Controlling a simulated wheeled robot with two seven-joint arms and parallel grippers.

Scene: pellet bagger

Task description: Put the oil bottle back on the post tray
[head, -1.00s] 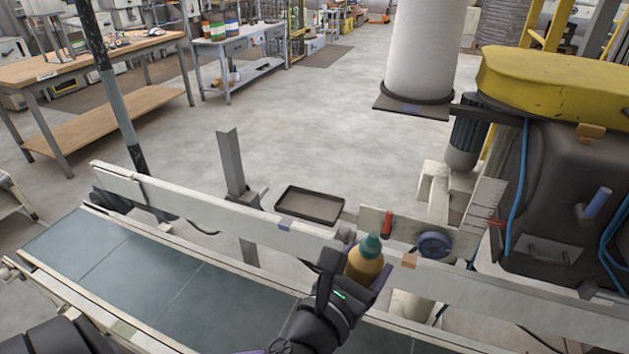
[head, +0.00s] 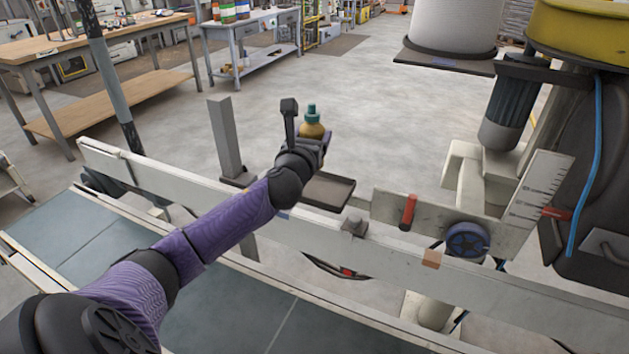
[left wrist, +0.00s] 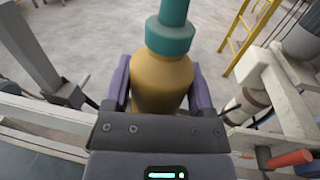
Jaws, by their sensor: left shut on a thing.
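The oil bottle (head: 313,126) is amber with a teal cap. My left gripper (head: 312,140) is shut on it and holds it upright above the far side of the conveyor rail. The left wrist view shows the bottle (left wrist: 162,82) between the two purple fingers (left wrist: 160,95). The post tray (head: 325,190), a dark shallow tray, is just below and beyond the rail. My gripper and wrist hide its left part, and the bare part that shows looks empty. I cannot tell the exact height of the bottle over the tray. My right gripper is not in view.
A grey upright post (head: 226,138) stands left of the gripper. The white conveyor rail (head: 180,186) runs under my arm. To the right are a red handle (head: 408,212), a blue knob (head: 467,240) and a ruled white plate (head: 540,200). Open floor lies beyond.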

